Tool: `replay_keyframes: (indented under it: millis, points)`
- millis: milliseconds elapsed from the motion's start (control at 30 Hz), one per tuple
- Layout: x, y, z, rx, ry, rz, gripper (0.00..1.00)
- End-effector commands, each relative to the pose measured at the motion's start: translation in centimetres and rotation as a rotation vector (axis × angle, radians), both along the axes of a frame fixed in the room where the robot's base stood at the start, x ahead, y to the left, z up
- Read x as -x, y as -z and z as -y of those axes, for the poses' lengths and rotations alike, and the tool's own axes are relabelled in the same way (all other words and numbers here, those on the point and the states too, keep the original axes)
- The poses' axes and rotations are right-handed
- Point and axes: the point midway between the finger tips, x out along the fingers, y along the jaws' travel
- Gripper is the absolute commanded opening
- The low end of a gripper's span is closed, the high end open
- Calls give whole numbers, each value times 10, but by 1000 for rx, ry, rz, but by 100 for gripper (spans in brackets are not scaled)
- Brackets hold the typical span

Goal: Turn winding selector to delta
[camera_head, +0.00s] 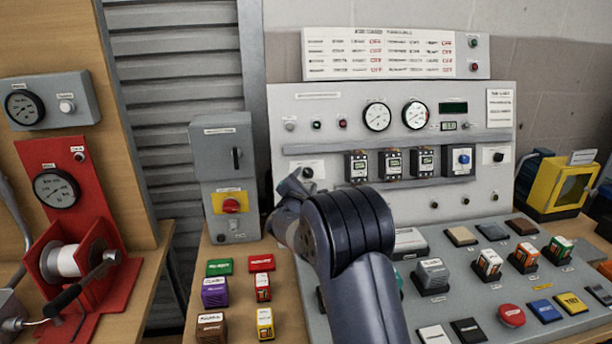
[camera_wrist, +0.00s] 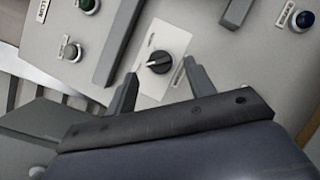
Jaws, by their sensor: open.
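A black rotary knob on a white plate, seemingly the winding selector (camera_wrist: 159,62), is on the grey panel. In the head view the selector (camera_head: 308,172) shows at the panel's lower left, partly covered by my arm. My gripper (camera_wrist: 161,68) is open, with one finger on each side of the knob and gaps between fingers and knob. In the head view my gripper (camera_head: 288,188) is mostly hidden by my wrist. The label and the delta mark are too small to read.
The upright panel (camera_head: 330,102) carries gauges, breakers (camera_head: 391,163) and a blue rotary switch (camera_head: 461,158). A grey box with a red switch (camera_head: 231,205) stands at left. Several small blocks and a red button (camera_head: 511,314) crowd the bench below.

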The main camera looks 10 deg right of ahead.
Motion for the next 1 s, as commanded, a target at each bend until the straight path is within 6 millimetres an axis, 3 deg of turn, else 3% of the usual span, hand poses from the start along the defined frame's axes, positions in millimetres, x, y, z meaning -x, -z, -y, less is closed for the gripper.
replay_keyframes:
  millis: [200, 567, 1000]
  points:
    - [-18, 0, 7, 0, 0, 0, 51]
    - [-21, 0, 8, -1, -1, 0, 51]
    - [-21, 0, 8, -1, -1, 0, 15]
